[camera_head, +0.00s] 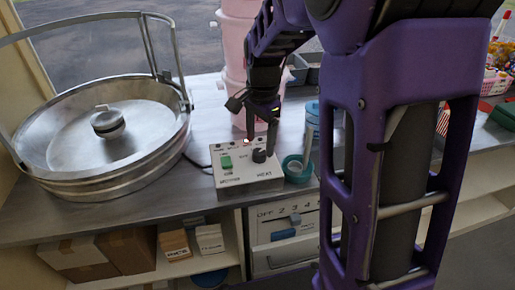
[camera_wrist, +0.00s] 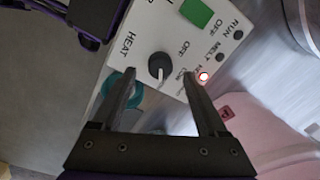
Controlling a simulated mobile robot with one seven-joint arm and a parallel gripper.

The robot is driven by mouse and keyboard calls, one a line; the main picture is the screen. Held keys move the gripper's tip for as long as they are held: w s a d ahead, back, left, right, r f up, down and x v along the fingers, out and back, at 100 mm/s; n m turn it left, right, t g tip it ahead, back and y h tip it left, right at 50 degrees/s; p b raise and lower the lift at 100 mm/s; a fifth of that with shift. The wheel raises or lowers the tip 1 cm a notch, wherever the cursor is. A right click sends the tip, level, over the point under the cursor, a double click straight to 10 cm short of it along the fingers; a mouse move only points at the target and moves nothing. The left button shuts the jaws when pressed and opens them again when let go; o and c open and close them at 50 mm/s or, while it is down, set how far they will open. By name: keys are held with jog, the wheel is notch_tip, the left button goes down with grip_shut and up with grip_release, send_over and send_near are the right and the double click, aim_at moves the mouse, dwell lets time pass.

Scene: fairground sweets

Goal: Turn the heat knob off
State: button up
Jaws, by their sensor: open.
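The control box (camera_head: 248,180) is a pale box labelled MOTOR and HEAT on the metal counter, with a green switch (camera_head: 226,162). The black heat knob (camera_head: 259,155) is on its top at the right. In the wrist view the knob (camera_wrist: 158,67) has a pale pointer mark facing roughly down the picture, away from the OFF print; its exact setting is hard to read. My gripper (camera_head: 262,128) is open above the box, pointing down. In the wrist view its fingertips (camera_wrist: 158,73) are on either side of the knob, apparently not touching it. A small light (camera_wrist: 204,76) on the panel glows.
A wide metal pan (camera_head: 95,185) with a hub and rail stands left of the box. A pink container (camera_head: 236,40) stands behind it. A teal tape roll (camera_head: 297,169) lies close at its right. Boxes (camera_head: 125,252) sit on the shelf below.

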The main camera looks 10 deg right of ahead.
aim_at(259, 152)
jog(key=shift+f, duration=1.75)
grip_shut()
